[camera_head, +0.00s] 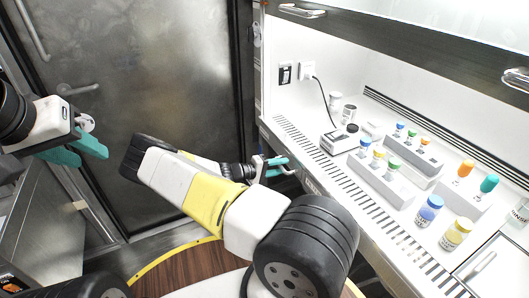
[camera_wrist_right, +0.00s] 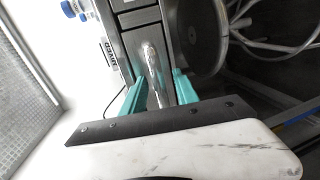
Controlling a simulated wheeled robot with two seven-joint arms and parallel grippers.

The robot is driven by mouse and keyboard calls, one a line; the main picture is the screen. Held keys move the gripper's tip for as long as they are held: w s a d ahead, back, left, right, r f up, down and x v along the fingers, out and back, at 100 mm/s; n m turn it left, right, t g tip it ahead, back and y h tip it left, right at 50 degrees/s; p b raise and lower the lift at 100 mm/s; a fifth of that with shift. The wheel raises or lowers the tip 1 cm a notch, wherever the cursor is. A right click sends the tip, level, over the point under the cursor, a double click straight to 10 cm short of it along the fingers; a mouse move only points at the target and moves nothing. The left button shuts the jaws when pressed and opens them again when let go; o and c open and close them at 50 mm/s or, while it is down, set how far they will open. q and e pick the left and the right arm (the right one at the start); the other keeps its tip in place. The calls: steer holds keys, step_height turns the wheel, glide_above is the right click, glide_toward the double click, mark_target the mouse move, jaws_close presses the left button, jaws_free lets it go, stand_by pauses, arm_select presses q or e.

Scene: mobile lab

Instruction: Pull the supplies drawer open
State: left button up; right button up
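In the right wrist view, a silver bar handle (camera_wrist_right: 152,65) sits on a grey drawer front (camera_wrist_right: 133,18). My right gripper (camera_wrist_right: 160,95) is open, with one teal finger on each side of the handle's near end; I see no clear contact. In the head view, my right gripper (camera_head: 276,168) is at the left front edge of the white bench, beside a small pale handle (camera_head: 288,170). The drawer front is mostly hidden there, and I cannot see any gap showing it open. My left gripper (camera_head: 88,152) is open and empty at the left, far from the bench.
The white bench (camera_head: 345,200) holds white racks (camera_head: 380,183) with several capped vials, blue (camera_head: 429,210) and yellow (camera_head: 456,233) bottles, and a small scale (camera_head: 340,141). A dark metal door (camera_head: 160,80) stands behind my arms. A round grey object (camera_wrist_right: 200,35) is right of the drawer.

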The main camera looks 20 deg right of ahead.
jaws_close()
stand_by(1.4)
